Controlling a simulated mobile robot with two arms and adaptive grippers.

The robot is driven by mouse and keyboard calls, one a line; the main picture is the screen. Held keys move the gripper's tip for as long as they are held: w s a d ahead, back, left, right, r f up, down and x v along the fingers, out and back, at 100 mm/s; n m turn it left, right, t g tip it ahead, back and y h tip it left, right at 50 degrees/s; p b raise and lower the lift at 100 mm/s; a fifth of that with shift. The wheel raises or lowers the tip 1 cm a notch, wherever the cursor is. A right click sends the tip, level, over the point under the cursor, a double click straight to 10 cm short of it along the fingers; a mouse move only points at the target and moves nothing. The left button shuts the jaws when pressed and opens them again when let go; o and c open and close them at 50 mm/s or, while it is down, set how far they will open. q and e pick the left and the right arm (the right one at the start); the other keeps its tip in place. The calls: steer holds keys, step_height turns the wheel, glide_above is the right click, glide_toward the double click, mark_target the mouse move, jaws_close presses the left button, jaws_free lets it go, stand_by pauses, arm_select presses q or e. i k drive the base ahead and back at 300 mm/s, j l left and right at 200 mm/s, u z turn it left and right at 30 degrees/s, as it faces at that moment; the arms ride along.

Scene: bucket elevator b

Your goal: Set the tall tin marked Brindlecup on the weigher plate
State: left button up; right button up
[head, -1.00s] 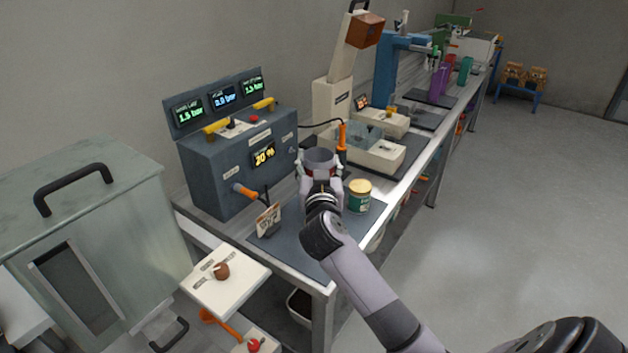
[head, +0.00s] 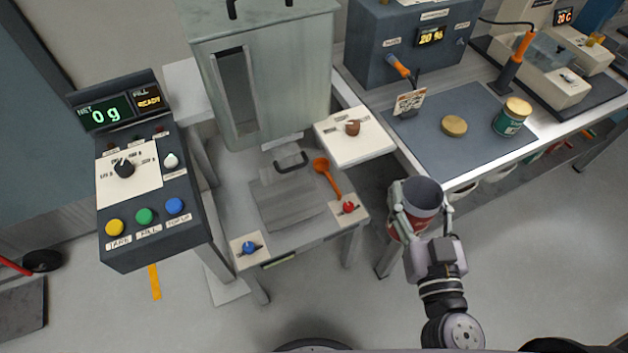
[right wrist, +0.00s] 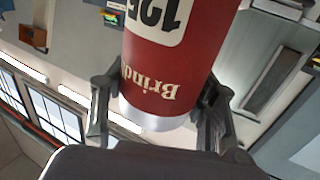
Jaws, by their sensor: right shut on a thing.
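The tall red tin (head: 403,226) is held upright with its open grey mouth facing up. In the right wrist view the tin (right wrist: 172,65) shows lettering beginning "Brind", upside down. My right gripper (head: 418,215) is shut around its sides, in front of the bench's front edge and to the right of the weigher. The weigher plate (head: 290,206) looks like the grey plate on the low metal stand beneath the hopper; it is bare. My left gripper is not in view.
An orange scoop (head: 327,177) and a red knob (head: 348,207) flank the plate's right side; a blue knob (head: 248,247) is at front left. The hopper (head: 265,70) overhangs behind. A round lid (head: 453,126) and green tin (head: 511,118) sit on the dark mat.

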mark_target(285, 191)
steer(key=k+u, duration=0.35)
steer(key=k+j+u, duration=0.1)
steer(key=u, duration=0.25)
steer(key=i+l+u, duration=0.15)
steer(key=l+u, duration=0.95)
steer(key=l, duration=0.25)
steer(key=i, duration=0.05)
